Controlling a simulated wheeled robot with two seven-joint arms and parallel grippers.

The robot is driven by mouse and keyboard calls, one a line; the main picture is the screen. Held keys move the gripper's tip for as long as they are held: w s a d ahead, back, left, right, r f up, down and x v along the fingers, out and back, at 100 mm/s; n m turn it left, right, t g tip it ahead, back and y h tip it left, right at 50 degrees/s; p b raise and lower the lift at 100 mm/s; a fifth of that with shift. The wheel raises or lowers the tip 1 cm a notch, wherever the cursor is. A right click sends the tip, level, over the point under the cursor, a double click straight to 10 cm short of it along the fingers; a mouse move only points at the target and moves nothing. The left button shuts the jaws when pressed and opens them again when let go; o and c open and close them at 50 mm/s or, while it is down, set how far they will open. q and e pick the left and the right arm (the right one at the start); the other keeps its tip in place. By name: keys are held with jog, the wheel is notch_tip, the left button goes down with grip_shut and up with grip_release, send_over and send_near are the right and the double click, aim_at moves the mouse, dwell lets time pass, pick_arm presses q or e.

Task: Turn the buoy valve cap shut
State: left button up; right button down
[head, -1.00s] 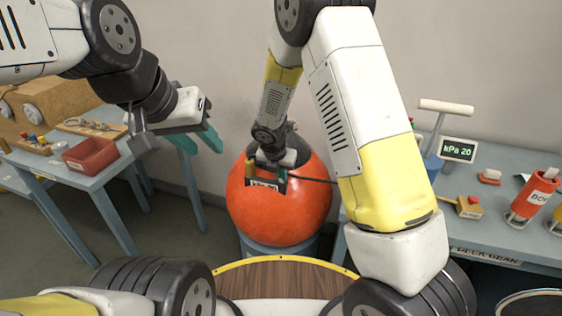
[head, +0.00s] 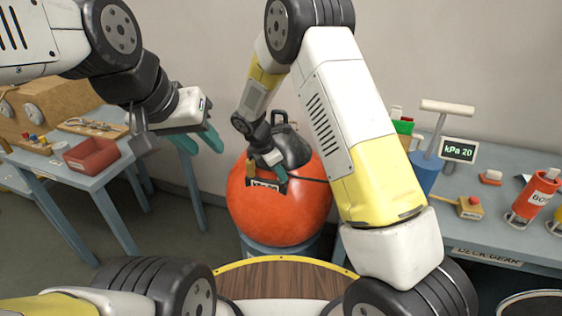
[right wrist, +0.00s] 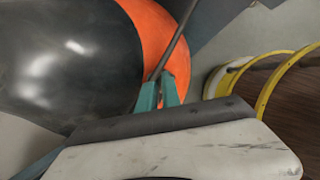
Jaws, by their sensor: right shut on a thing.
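The buoy (head: 262,215) is a large orange ball with a black top, resting on a blue-grey stand. A brass-coloured fitting (head: 250,170) and a small label plate (head: 265,184) sit on its front. My right gripper (head: 279,175) reaches down to the buoy's front, close to where a dark hose (head: 310,180) meets it. In the right wrist view its teal fingers (right wrist: 158,95) are close together beside the hose and the black top. It is shut on the valve cap, which the fingers hide.
A right table holds a pump with a T-handle (head: 447,107), a display (head: 458,150) reading kPa 20, a button box (head: 470,207) and an orange cylinder (head: 535,193). My right forearm hangs over the hose.

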jog(key=m, duration=0.2)
jog(key=m+g, duration=0.1)
jog(key=m, duration=0.1)
jog(key=shift+w+a+m+g, duration=0.1)
jog(key=shift+w+m+g, duration=0.05)
jog(key=shift+m+g, duration=0.15)
jog(key=shift+w+m+g, duration=0.1)
jog(key=shift+m+g, duration=0.7)
jog(key=shift+m, duration=1.2)
jog(key=c, duration=1.8)
grip_release()
jog(key=shift+r, duration=0.15)
jog(key=v, duration=0.7)
jog(key=shift+w+a+r, duration=0.15)
jog(key=shift+r, duration=0.1)
